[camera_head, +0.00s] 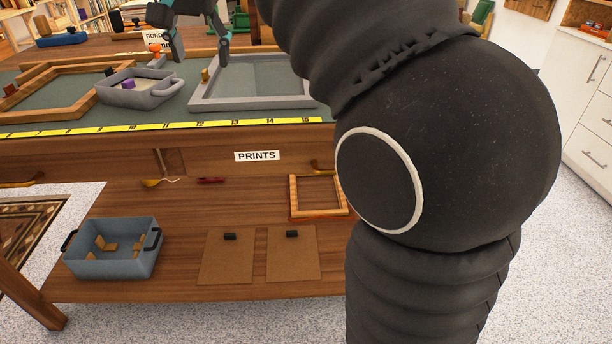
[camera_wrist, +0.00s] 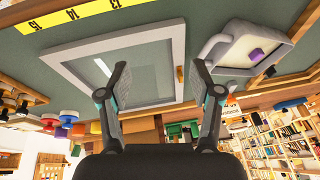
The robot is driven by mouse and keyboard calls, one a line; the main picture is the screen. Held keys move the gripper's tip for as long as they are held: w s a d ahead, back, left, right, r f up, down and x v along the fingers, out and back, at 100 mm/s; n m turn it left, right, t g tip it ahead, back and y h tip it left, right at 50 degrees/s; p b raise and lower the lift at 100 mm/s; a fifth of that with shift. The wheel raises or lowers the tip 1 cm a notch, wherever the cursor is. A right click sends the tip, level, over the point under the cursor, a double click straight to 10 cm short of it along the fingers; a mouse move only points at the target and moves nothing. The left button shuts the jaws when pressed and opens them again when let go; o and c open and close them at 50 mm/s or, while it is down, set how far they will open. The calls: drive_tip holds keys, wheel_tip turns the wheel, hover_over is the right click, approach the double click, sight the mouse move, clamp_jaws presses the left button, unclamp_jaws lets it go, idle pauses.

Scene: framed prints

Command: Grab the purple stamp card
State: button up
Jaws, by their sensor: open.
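A grey frame (camera_head: 250,103) lies right of the tray, a wooden frame (camera_head: 45,115) left of it. A yellow ruler strip (camera_head: 170,126) runs along the table's front edge. A blue bin (camera_head: 112,262) and two brown boards (camera_head: 228,262) are on the lower shelf.

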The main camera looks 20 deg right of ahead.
drive_tip(key=s+d+f+n, duration=0.1)
drive_tip(key=s+d+f, duration=0.1)
drive_tip(key=s+f, duration=0.1)
drive_tip(key=s+d+f+n, duration=0.1)
drive_tip(key=s+f, duration=0.3)
drive_tip(key=s, duration=0.1)
drive_tip(key=s+d+f+n, duration=0.1)
drive_tip(key=s+d+f, duration=0.1)
drive_tip(key=s+f, duration=0.2)
drive_tip(key=shift+s+d+t, duration=0.2)
drive_tip(key=shift+d+t, duration=0.15)
drive_tip(key=shift+t, duration=0.05)
drive_tip(key=s+f, duration=0.3)
drive_tip(key=f, duration=0.1)
drive_tip(key=s+d+f+n, duration=0.1)
drive_tip(key=s+f, duration=0.3)
drive_tip(key=f, duration=0.1)
drive_tip(key=s+d+f+n, duration=0.1)
drive_tip(key=s+f, duration=0.2)
drive_tip(key=f, duration=0.2)
drive_tip(key=shift+s+d+t, duration=0.25)
drive_tip(key=shift+t, duration=0.15)
drive_tip(key=shift+c, duration=1.1)
drive_tip(key=shift+s+f, duration=0.1)
drive_tip(key=shift+f, duration=0.2)
drive_tip(key=shift+c, duration=1)
